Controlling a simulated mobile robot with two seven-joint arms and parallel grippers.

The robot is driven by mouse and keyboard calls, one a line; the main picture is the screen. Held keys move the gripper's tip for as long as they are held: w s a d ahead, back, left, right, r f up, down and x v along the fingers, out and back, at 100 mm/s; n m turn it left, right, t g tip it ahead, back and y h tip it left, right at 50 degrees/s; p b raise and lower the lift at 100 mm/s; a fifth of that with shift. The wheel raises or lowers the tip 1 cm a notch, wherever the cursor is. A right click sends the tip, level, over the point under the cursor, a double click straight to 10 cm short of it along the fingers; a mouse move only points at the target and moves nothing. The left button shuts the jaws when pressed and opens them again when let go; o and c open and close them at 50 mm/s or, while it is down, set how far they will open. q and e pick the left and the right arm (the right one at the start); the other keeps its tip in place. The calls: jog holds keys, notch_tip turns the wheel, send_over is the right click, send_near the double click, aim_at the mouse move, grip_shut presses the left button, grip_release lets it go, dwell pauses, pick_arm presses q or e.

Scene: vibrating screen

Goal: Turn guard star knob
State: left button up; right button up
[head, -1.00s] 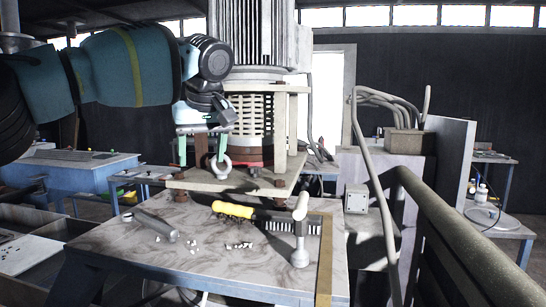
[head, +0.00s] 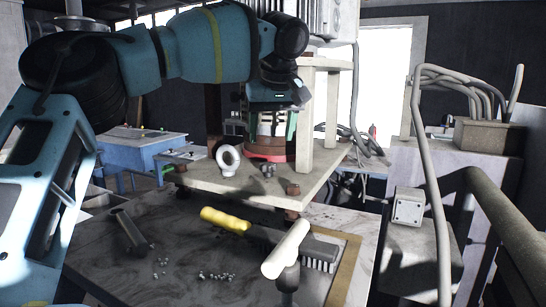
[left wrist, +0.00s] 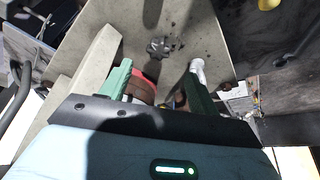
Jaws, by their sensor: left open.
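The star knob (left wrist: 160,47) is a small dark lobed knob on the pale plate, just beyond my left fingertips in the left wrist view. In the head view a small dark knob shape (head: 268,170) lies on the same plate (head: 225,184), right of the eye bolt (head: 228,160). My left gripper (head: 266,128) is open with green fingers, pointing down above the plate in front of the red-based cylinder (head: 265,148). In the left wrist view the fingertips (left wrist: 157,82) are spread apart, with nothing visibly gripped. My right gripper is not in view.
Posts (head: 305,125) stand on the plate close right of my gripper. Below, the table (head: 180,270) holds a yellow-handled brush (head: 225,219), a pale-headed mallet (head: 286,249), a dark cylinder (head: 130,231) and several small bits. A railing (head: 500,215) runs at right.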

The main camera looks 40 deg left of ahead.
aim_at(269, 164)
pick_arm(q)
jog(key=shift+p+x, duration=0.4)
jog(key=shift+x, duration=3.5)
jog(key=shift+w, duration=0.15)
jog(key=c, duration=1)
